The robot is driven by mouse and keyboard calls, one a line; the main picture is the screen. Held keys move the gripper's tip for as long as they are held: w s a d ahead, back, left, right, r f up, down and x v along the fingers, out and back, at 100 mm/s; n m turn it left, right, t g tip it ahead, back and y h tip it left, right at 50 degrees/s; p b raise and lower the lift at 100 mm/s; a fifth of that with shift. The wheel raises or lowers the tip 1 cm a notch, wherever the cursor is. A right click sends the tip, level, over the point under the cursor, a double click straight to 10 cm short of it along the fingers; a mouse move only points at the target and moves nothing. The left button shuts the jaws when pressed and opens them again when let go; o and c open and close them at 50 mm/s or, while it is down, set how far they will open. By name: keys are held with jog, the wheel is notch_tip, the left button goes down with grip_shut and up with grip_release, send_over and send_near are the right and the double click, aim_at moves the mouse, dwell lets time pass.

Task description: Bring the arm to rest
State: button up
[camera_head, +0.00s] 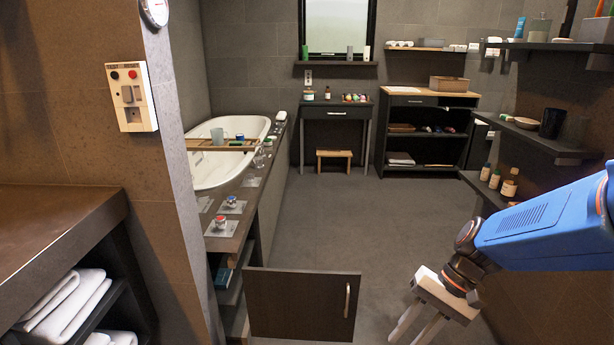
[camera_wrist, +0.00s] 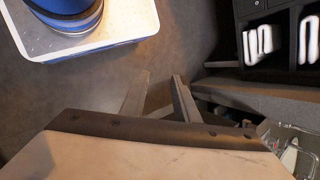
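My gripper (camera_head: 408,336) hangs at the end of my blue arm on the right of the head view, pointing down over the floor (camera_head: 395,220). Its two pale fingers are apart with nothing between them. In the wrist view my gripper (camera_wrist: 160,80) also shows a clear, empty gap between the fingers. The fingertips touch nothing that I can see. An open dark cabinet door (camera_head: 302,303) with a metal handle stands left of my gripper, apart from it.
A bathtub (camera_head: 215,170) and a ledge with small items lie on the left. Wall shelves (camera_head: 540,142) with bottles and bowls are close above my arm on the right. A vanity table (camera_head: 335,112) and an open shelf unit (camera_head: 425,150) stand at the back. The middle floor is clear.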

jog(key=s+d+r+n+t+h, duration=0.4)
jog(key=s+d+r+t+h, duration=0.1)
jog(key=r, duration=0.5)
jog(key=shift+s+d+t+h, duration=0.4)
jog(key=shift+d+t+h, duration=0.2)
jog(key=shift+d+t, duration=0.45)
